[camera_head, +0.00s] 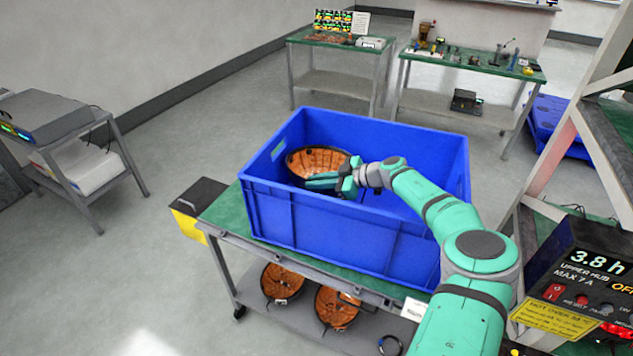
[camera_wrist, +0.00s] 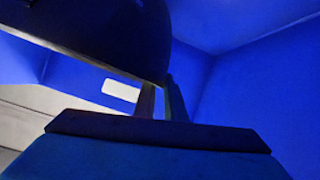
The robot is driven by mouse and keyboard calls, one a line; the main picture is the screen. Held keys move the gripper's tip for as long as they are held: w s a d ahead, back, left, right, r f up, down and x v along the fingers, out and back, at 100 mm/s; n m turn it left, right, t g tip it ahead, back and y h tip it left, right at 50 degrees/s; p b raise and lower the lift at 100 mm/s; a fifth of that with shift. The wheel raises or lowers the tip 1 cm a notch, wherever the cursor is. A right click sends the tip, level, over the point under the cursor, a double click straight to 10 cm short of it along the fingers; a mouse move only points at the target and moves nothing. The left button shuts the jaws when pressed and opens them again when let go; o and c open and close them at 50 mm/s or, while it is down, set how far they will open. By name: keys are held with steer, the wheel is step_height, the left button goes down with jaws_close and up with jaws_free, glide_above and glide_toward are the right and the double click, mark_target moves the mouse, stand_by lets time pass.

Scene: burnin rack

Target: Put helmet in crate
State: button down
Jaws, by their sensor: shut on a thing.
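The helmet (camera_head: 314,160) shows its orange-brown inside, with its open side turned up toward the head camera. It is within the crate's opening, near the left end. The blue crate (camera_head: 335,232) stands on a green-topped cart. My gripper (camera_head: 335,181) reaches over the crate's front wall and is shut on the helmet's near edge. In the wrist view the helmet (camera_wrist: 100,30) is a dark curved shape at the upper left, beside the fingers (camera_wrist: 160,100), with blue crate walls around it. Whether the helmet touches the crate floor is hidden.
Two more orange-lined helmets (camera_head: 282,283) (camera_head: 336,307) lie on the cart's lower shelf. A black and yellow box (camera_head: 198,207) is at the cart's left end. A rack with a power unit (camera_head: 590,275) stands close on the right. Open floor lies to the left.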

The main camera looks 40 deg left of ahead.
steer(key=shift+f, duration=0.4)
steer(key=c, duration=1.8)
jaws_free()
steer(key=shift+r, duration=0.2)
steer(key=shift+r+v, duration=0.2)
steer(key=shift+v, duration=2.9)
steer(key=shift+r+v, duration=0.15)
steer(key=shift+v, duration=2.9)
steer(key=shift+a, duration=0.15)
steer(key=shift+s+a, duration=0.1)
